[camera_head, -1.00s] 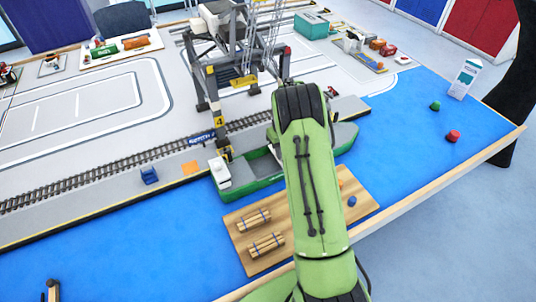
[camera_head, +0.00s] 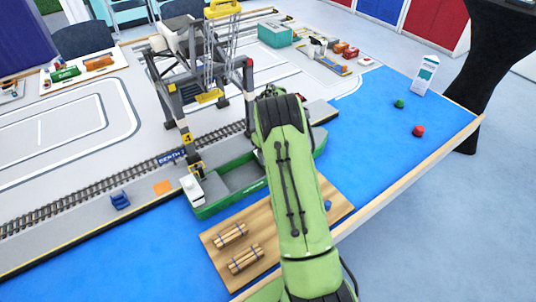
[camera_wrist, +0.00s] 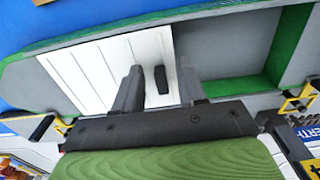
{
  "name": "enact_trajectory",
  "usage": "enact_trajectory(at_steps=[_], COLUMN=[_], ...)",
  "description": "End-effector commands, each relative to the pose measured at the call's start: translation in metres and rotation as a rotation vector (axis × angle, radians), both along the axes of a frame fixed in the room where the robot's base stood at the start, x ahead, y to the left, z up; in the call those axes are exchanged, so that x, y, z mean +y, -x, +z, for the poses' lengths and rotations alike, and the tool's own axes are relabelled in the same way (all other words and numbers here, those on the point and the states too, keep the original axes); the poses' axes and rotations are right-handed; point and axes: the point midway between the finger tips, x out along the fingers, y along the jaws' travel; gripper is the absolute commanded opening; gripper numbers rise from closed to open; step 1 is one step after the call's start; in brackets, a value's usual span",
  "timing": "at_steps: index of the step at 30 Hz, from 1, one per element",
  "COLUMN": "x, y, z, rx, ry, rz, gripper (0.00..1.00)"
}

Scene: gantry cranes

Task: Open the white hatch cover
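The white hatch cover (camera_wrist: 105,72) lies over one part of the ship's hold in the wrist view, with a dark handle (camera_wrist: 161,79) near its edge. The hold (camera_wrist: 232,50) beside it is uncovered. My gripper (camera_wrist: 160,88) is open over the cover, its two dark fingers apart with the handle between them in the picture. A gap shows on both sides of the handle; I cannot tell the fingers' height. The green ship (camera_head: 238,182) shows in the head view with a grey open hold. My green arm hides the cover and my gripper there.
A gantry crane (camera_head: 195,75) stands over the quay rails beside the ship. A wooden raft (camera_head: 220,256) with log bundles (camera_head: 231,236) lies at the near side. A red buoy (camera_head: 418,131) and a green one (camera_head: 399,104) sit on clear blue water at the right.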

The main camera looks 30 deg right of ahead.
Motion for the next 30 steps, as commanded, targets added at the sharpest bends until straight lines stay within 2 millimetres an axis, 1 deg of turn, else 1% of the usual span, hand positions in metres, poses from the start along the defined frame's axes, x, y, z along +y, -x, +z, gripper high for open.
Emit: enact_trajectory(at_steps=[5, 8, 11, 21, 24, 27, 30], x=[0.0, 0.0, 0.0, 0.0, 0.0, 0.0, 0.0], y=[0.0, 0.0, 0.0, -0.001, 0.0, 0.0, 0.0], z=[0.0, 0.005, 0.022, 0.119, 0.14, 0.153, 0.158], rx=[0.001, 0.0, -0.003, -0.003, -0.003, -0.001, 0.0], ry=[0.0, 0.0, 0.001, 0.001, 0.001, 0.0, 0.0], rz=[0.0, 0.0, -0.001, -0.001, 0.0, 0.0, 0.0], gripper=[0.4, 0.4, 0.4, 0.4, 0.4, 0.4, 0.4])
